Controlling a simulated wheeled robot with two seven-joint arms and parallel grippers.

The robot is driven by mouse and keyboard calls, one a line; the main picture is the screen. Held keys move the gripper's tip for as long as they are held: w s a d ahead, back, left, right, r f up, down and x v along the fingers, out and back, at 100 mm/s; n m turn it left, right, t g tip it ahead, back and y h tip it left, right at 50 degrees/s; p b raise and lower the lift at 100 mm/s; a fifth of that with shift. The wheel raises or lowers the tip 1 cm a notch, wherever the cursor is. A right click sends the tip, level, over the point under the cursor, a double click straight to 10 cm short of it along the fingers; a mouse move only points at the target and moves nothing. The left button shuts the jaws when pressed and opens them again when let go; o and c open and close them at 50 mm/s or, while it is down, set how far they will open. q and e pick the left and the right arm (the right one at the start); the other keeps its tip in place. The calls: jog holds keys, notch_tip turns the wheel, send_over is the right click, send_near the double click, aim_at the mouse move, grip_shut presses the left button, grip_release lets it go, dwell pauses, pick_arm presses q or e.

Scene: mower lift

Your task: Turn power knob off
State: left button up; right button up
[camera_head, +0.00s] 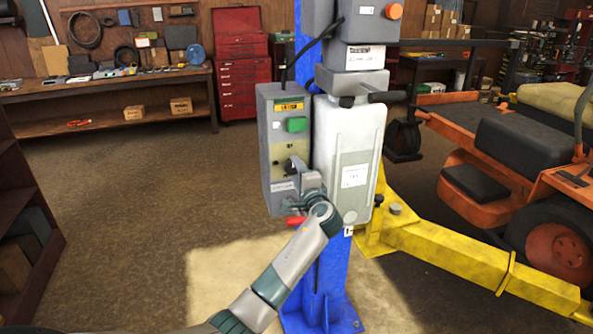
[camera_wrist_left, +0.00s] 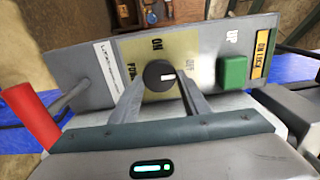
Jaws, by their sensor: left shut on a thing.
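The power knob (camera_wrist_left: 159,76) is a round black dial with a white mark, on a cream plate of the grey control box (camera_head: 265,150). In the wrist view the mark lies right of the knob's centre. "ON" is printed above the knob; fainter lettering to its right is hard to read. My left gripper (camera_wrist_left: 160,88) is shut on the knob, one finger on each side. In the head view my left gripper (camera_head: 296,172) reaches the lower front of the box and partly hides the knob. My right gripper is not in view.
A green UP button (camera_wrist_left: 232,72) sits on the same panel, and a red handle (camera_wrist_left: 37,116) sticks out below the box. The box is on a blue lift post (camera_head: 333,270) beside a pale tank (camera_head: 348,135). A yellow lift arm (camera_head: 455,250) extends right.

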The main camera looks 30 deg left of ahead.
pick_arm(q)
jog(key=shift+f, duration=0.1)
jog(key=o, duration=1)
jog(key=shift+d, duration=0.1)
jog(key=shift+b+v, duration=3.15)
jog(key=shift+v, duration=5.5)
